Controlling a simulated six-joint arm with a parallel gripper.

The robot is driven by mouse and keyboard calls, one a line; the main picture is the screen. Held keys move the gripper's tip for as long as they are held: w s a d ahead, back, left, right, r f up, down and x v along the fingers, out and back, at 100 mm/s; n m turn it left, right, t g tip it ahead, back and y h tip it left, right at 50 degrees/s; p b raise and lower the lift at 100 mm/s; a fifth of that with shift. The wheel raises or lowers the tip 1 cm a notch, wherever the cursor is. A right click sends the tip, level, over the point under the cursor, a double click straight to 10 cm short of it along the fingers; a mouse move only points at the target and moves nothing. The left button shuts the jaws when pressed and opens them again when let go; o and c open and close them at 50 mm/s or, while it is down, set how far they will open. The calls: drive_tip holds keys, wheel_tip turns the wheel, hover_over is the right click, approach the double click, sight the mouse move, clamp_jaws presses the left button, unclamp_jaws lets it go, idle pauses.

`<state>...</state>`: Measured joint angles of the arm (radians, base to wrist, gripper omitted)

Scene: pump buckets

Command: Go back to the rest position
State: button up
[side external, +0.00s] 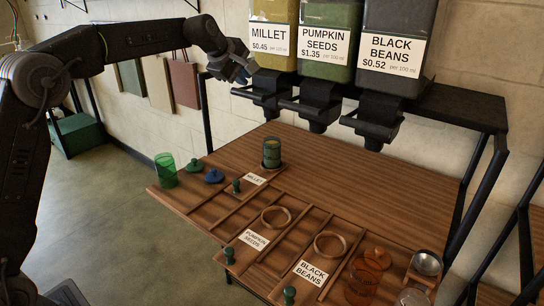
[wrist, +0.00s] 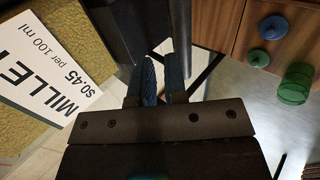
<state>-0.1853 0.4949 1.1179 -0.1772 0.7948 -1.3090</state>
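My gripper (side external: 240,72) is raised at the left of the millet dispenser (side external: 275,18), close to its label and spout. In the wrist view my gripper (wrist: 163,75) shows two dark blue fingers with a narrow gap between them and nothing held. The millet dispenser's label (wrist: 50,65) fills the left of that view. A jar (side external: 271,153) with yellowish contents stands on the wooden table (side external: 340,170) behind the millet card.
Pumpkin seeds (side external: 325,45) and black beans (side external: 390,52) dispensers hang to the right. On the table are a green cup (side external: 165,170), green lid (side external: 195,165), blue lid (side external: 214,176), wooden rings (side external: 276,217) and an orange cup (side external: 362,280). Left of the table is open floor.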

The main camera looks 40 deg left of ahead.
wheel_tip(320, 180, up, 2)
drive_tip(key=shift+r, duration=0.15)
drive_tip(key=shift+s, duration=0.1)
drive_tip(key=s+d+m+g, duration=0.1)
drive_tip(key=s+d+m, duration=0.25)
drive_tip(key=s, duration=0.65)
drive_tip(key=s+d+m, duration=0.3)
drive_tip(key=s+m, duration=0.2)
drive_tip(key=s, duration=0.4)
drive_tip(key=s+d+f+m+g, duration=0.1)
drive_tip(key=s+f+m, duration=0.3)
drive_tip(key=s, duration=0.7)
drive_tip(key=s+d+f+m+g, duration=0.1)
drive_tip(key=s+f+m, duration=0.4)
drive_tip(key=s, duration=0.6)
wheel_tip(320, 180, down, 3)
drive_tip(key=shift+d+r, duration=0.15)
drive_tip(key=shift+d, duration=0.3)
